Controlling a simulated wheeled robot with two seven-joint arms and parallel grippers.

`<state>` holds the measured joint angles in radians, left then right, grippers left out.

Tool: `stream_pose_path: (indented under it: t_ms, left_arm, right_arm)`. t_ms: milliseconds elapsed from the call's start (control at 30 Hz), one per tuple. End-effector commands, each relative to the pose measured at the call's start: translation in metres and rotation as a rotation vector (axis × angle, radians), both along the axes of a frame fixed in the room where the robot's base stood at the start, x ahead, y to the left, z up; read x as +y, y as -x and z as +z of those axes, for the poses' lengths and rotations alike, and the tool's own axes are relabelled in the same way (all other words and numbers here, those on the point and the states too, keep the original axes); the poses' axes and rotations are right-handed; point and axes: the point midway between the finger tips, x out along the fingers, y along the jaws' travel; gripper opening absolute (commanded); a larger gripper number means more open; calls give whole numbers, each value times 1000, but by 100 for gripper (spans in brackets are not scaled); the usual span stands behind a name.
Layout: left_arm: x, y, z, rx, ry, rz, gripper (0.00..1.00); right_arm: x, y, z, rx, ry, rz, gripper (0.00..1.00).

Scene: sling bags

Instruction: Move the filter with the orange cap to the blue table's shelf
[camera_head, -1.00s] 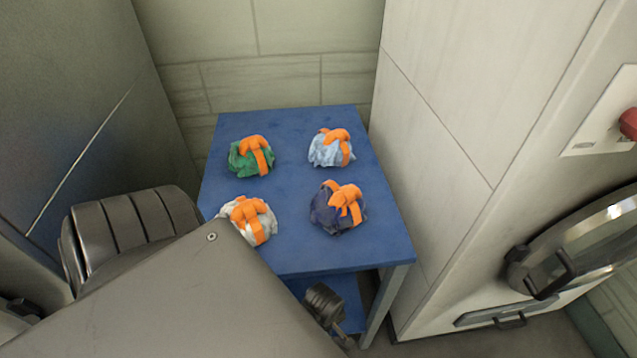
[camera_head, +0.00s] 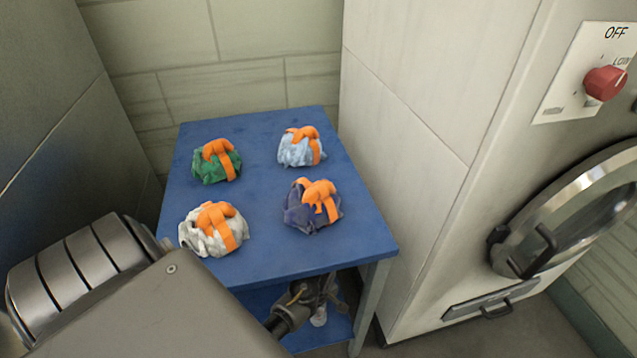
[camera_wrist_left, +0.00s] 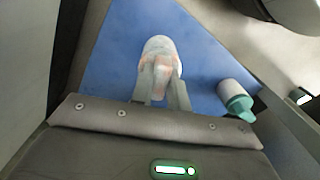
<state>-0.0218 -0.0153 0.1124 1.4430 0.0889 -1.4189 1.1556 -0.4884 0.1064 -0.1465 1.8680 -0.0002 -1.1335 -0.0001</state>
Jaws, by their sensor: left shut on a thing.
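The blue table (camera_head: 270,268) has a lower blue shelf (camera_head: 335,335). My left gripper (camera_head: 318,292) is under the tabletop, over this shelf, partly hidden by the table's front edge. In the left wrist view its fingers (camera_wrist_left: 161,84) are shut on a whitish filter (camera_wrist_left: 160,52) with pale orange tints. Its cap is not clear. Blue surface lies behind and around it; I cannot tell whether it touches that surface. A second white filter with a teal cap (camera_wrist_left: 237,99) is right of the fingers. My right gripper is not in view.
Several sling bags with orange straps, green (camera_head: 217,162), light blue (camera_head: 300,148), white (camera_head: 213,230) and dark blue (camera_head: 312,207), sit on the tabletop. A white machine with a round door (camera_head: 575,210) stands at right. The tabletop's front edge overhangs my gripper.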

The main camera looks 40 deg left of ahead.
Motion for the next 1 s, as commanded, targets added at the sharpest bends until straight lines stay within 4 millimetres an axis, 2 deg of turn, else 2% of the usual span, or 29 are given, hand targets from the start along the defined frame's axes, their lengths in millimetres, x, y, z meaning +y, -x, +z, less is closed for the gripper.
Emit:
stream_pose_path:
  t_ms: [167,400,833,867,1000]
  left_arm:
    - [2,-3,-5,0,0,1,0]
    - [3,-5,-35,0,0,1,0]
    - [3,-5,-40,0,0,1,0]
    - [3,-5,-40,0,0,1,20]
    - [3,-5,-39,0,0,1,38]
  right_arm:
    - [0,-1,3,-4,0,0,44]
    - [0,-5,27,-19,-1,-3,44]
    - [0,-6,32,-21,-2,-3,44]
    - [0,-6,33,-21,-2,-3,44]
    - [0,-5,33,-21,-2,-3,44]
